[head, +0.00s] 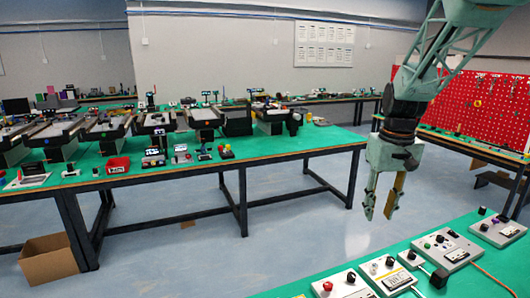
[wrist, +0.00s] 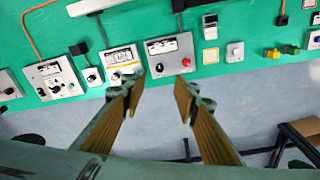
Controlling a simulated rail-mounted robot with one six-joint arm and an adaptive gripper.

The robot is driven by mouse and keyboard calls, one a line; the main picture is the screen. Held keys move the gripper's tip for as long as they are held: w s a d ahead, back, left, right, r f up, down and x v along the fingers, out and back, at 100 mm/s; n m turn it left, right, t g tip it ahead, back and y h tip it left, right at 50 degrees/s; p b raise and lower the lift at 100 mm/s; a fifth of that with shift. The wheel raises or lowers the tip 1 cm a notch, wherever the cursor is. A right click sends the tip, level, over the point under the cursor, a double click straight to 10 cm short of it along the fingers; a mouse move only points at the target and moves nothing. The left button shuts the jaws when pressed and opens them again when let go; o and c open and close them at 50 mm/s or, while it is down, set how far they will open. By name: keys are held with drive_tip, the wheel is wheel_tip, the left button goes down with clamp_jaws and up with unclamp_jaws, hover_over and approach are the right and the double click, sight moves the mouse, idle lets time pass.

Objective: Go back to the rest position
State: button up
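My gripper (head: 380,210) hangs from my arm in the right half of the head view, pointing down with its fingers apart and nothing between them. In the wrist view my gripper (wrist: 158,97) shows two fingers with yellow inner pads, spread open and empty. Beyond the fingertips there is a grey control box with a red knob (wrist: 171,56) on the near green bench. The fingers appear above the floor beside this bench and touch nothing that I can see.
The near green bench (head: 490,262) carries several control boxes at the lower right. A long bench (head: 325,137) with mini conveyors and small devices stands at the left. A cardboard box (head: 48,260) sits on the floor. A red tool board (head: 480,105) stands at the right. Blue floor between benches is mostly clear.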

drive_tip(key=s+a+r, duration=0.3)
drive_tip(key=s+r, duration=0.1)
drive_tip(key=s, duration=0.3)
drive_tip(key=s+a+r+t, duration=0.1)
drive_tip(key=s+a+r, duration=0.25)
drive_tip(key=s, duration=0.35)
drive_tip(key=s+a+r, duration=0.2)
drive_tip(key=s+r, duration=0.3)
drive_tip(key=s, duration=0.2)
drive_tip(key=s+a, duration=0.2)
drive_tip(key=s, duration=0.8)
drive_tip(key=s+a+f+t, duration=0.1)
drive_tip(key=s+a, duration=0.1)
drive_tip(key=s, duration=0.9)
drive_tip(key=shift+s+a+t, duration=0.2)
drive_tip(key=shift+a+t, duration=0.1)
